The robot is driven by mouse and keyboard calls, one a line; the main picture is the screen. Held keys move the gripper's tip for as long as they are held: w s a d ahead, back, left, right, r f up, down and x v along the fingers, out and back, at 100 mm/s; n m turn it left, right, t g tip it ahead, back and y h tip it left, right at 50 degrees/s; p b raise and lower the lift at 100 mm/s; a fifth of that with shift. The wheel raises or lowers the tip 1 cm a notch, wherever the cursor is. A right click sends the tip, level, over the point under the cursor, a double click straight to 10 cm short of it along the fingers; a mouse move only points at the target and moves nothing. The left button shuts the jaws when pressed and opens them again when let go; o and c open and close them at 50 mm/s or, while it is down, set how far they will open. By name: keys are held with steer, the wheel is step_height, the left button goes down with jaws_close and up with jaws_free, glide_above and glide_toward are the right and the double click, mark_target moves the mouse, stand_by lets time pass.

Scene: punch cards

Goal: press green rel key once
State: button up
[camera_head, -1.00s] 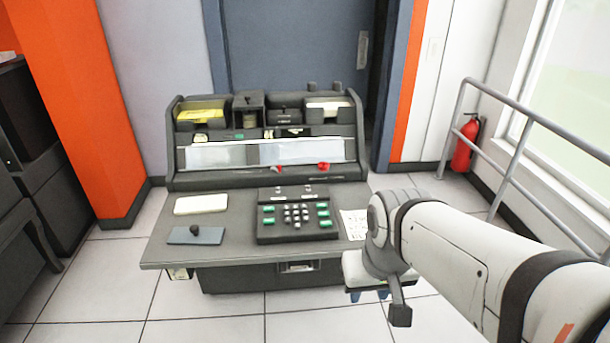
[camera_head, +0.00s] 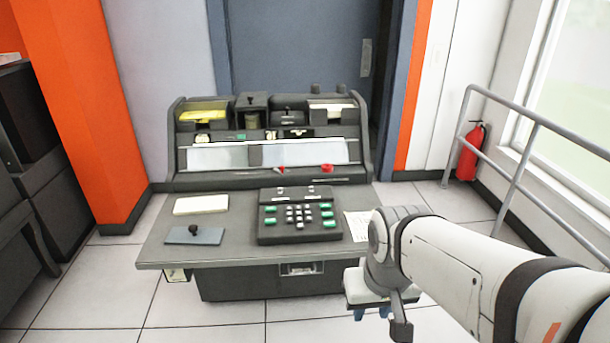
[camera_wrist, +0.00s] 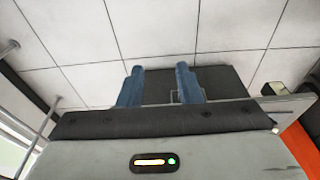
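A dark keypad (camera_head: 263,237) sits on the desk of a grey punch-card machine in the head view. Green keys stand on both sides of it, such as one on the left (camera_head: 270,209) and one on the right (camera_head: 326,206). Their labels are too small to read, so I cannot tell which is REL. My gripper (camera_head: 371,313) is in front of the desk's front edge, right of the keypad and apart from it. Its blue fingers point down. In the wrist view my gripper (camera_wrist: 160,86) has its two fingers apart with nothing between them.
The machine's desk (camera_head: 225,256) also carries a white pad (camera_head: 201,205), a blue-grey plate with a black knob (camera_head: 194,236) and a printed sheet (camera_head: 357,225). A metal railing (camera_head: 515,180) and red extinguisher (camera_head: 469,153) stand at the right. The space above the keypad is clear.

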jaws_close()
stand_by(1.4)
